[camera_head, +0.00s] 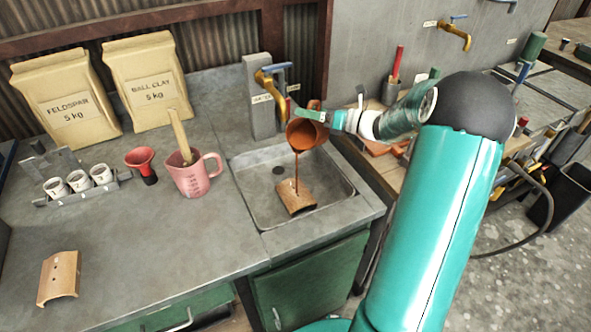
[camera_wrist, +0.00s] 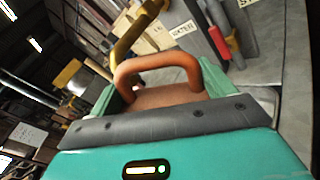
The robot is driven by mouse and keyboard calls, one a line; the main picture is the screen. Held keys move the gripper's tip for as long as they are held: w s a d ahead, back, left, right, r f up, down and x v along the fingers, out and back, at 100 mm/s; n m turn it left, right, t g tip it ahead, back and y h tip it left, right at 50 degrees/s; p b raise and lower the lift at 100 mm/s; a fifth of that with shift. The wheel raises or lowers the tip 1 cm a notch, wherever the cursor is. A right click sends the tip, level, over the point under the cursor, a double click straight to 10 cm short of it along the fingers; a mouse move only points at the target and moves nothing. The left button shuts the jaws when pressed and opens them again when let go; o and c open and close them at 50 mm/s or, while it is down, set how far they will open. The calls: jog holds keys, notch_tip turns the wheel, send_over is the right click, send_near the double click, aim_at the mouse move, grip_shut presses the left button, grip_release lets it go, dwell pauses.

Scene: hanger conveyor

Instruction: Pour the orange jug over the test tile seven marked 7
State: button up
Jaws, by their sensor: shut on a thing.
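The orange-brown jug (camera_head: 304,135) is tilted over the sink, held up above it. A thin brown stream (camera_head: 296,172) runs from its mouth down onto a curved tan tile (camera_head: 296,197) lying in the sink. Any mark on this tile is too small to read. My gripper (camera_head: 318,116) is shut on the jug at its handle side. In the wrist view the jug's handle (camera_wrist: 160,66) rises between my gripper's fingers. The jug's inside and the liquid left in it are mostly hidden.
The sink (camera_head: 252,203) has a brass tap (camera_head: 265,76) behind the jug. A pink measuring jug (camera_head: 193,177), a red funnel-like cup (camera_head: 141,160) and a rack of small white cups (camera_head: 78,181) stand left. Another curved tile (camera_head: 59,278) lies front left. The counter's front middle is clear.

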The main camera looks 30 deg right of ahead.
aim_at(317, 123)
jog(key=shift+s+a+n, duration=0.1)
jog(key=shift+a+n, duration=0.05)
jog(key=shift+n, duration=0.15)
jog(key=shift+s+a+n, duration=0.15)
jog(key=shift+a+n, duration=0.05)
jog(key=shift+n, duration=0.2)
dwell(0.8)
jog(key=shift+s+a+f+n, duration=0.15)
jog(key=shift+a+n, duration=0.1)
jog(key=shift+n, duration=0.15)
jog(key=shift+s+a, duration=0.1)
jog(key=shift+a+f+n, duration=0.1)
jog(key=shift+f+n, duration=0.05)
jog(key=shift+n, duration=0.15)
jog(key=shift+s+a+f+n, duration=0.15)
jog(key=shift+s+a+n, duration=0.1)
jog(key=shift+n, duration=0.15)
jog(key=shift+s+a, duration=0.1)
dwell(0.9)
jog(key=shift+s+a+f+n, duration=0.2)
jog(key=shift+a+f+n, duration=0.05)
jog(key=shift+n, duration=0.35)
